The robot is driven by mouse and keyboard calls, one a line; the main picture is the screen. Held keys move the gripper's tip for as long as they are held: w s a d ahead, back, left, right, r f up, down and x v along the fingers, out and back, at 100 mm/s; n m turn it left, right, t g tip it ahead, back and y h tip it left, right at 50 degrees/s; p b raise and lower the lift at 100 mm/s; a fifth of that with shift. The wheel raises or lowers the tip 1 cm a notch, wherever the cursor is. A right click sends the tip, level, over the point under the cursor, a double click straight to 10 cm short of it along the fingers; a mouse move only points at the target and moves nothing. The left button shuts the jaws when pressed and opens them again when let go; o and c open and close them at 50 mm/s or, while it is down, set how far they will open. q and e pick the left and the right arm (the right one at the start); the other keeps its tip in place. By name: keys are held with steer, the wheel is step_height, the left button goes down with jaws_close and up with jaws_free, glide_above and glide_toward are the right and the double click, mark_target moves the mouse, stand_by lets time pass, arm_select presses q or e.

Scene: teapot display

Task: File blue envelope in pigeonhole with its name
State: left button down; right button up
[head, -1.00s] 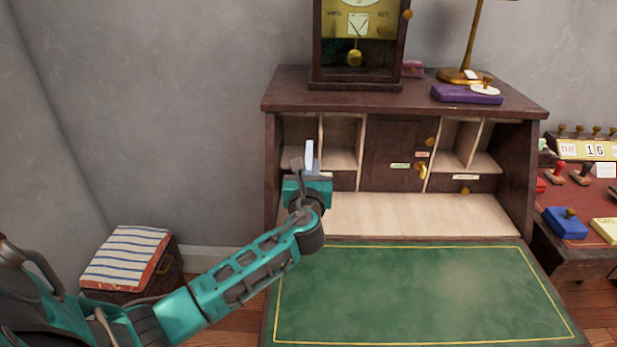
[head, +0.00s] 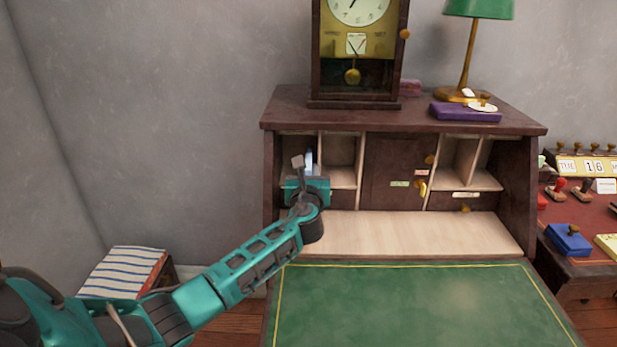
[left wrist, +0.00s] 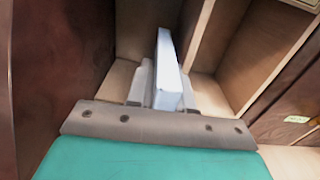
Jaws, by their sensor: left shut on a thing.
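My left gripper (head: 303,163) is shut on the envelope (head: 309,161). The envelope is seen nearly edge-on, as a thin pale blue-white upright slab. In the left wrist view the envelope (left wrist: 168,72) stands up between the two grey fingers and points into the far left pigeonhole. The pigeonhole's left wall and the wooden divider (left wrist: 198,38) on its right flank it, with a gap on the right. I cannot tell how deep the envelope reaches. Any name on the envelope or under this pigeonhole is hidden. My right gripper is not in view.
The desk (head: 400,121) has a second pigeonhole (head: 340,150) beside this one, a closed middle door (head: 390,160) and more pigeonholes at right. Small labels are too small to read. The green writing surface (head: 400,305) is clear. A clock (head: 357,60) stands on top.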

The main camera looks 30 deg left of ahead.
arm_select(q)
steer(key=shift+w, duration=0.1)
steer(key=c, duration=0.9)
jaws_free()
steer(key=shift+r, duration=0.1)
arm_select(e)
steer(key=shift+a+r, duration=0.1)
arm_select(q)
steer(key=shift+d, duration=0.25)
steer(key=shift+s+d, duration=0.2)
steer(key=shift+s, duration=0.1)
steer(key=shift+s+a+p+v, duration=0.15)
steer(key=shift+p+v, duration=0.3)
steer(key=shift+v, duration=1.55)
steer(key=shift+s+a+p+v, duration=0.15)
steer(key=shift+p+v, duration=0.35)
steer(key=shift+v, duration=1.5)
steer(key=shift+a+p+v, duration=0.2)
steer(key=shift+p+v, duration=0.25)
steer(key=shift+v, duration=1.5)
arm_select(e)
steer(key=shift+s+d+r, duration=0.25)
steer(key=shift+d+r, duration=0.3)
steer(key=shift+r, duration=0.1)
